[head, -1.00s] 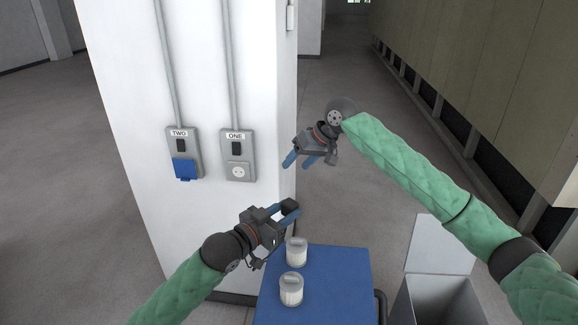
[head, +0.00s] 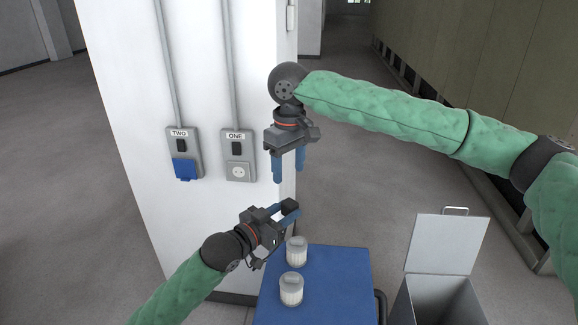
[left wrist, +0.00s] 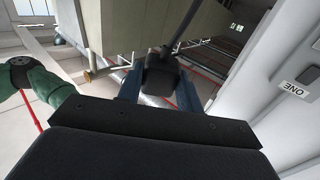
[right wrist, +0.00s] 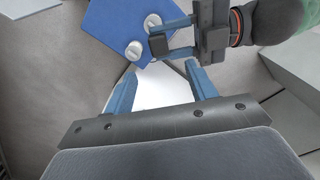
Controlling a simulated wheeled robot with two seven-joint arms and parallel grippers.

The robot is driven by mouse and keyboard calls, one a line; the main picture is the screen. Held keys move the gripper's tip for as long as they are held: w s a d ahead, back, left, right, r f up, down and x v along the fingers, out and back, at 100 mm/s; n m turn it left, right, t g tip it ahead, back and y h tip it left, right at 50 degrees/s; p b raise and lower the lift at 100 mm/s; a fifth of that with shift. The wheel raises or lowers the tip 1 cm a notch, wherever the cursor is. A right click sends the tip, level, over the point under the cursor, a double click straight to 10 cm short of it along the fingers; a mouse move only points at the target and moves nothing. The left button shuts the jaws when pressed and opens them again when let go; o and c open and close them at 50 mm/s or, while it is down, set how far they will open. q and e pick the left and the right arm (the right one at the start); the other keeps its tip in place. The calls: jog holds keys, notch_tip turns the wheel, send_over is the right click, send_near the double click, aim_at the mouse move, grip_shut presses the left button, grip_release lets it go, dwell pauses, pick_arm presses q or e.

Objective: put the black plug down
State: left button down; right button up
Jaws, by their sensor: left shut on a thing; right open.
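The black plug (head: 289,205) is held between the blue fingers of my left gripper (head: 287,213), above the far edge of the blue table top. It also shows in the left wrist view (left wrist: 161,72), with a dark cord or stem at its top, and in the right wrist view (right wrist: 158,45). My right gripper (head: 289,166) is open and empty. It points down, above and close to my left gripper, in front of the pillar's right edge. In the right wrist view its open fingers (right wrist: 163,90) have nothing between them.
The blue table top (head: 335,290) bears two white-filled jars (head: 297,252) (head: 291,290); its right part is clear. An open grey bin (head: 440,300) stands to its right. The white pillar carries socket box TWO (head: 185,152), with a blue cover, and socket box ONE (head: 238,155), uncovered.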

aim_at(289, 202)
notch_tip(289, 202, down, 12)
dwell(0.6)
jog(key=c, duration=1)
pick_arm(q)
jog(key=c, duration=0.9)
grip_release()
pick_arm(e)
jog(key=shift+c, duration=0.4)
pick_arm(q)
jog(key=shift+o, duration=0.2)
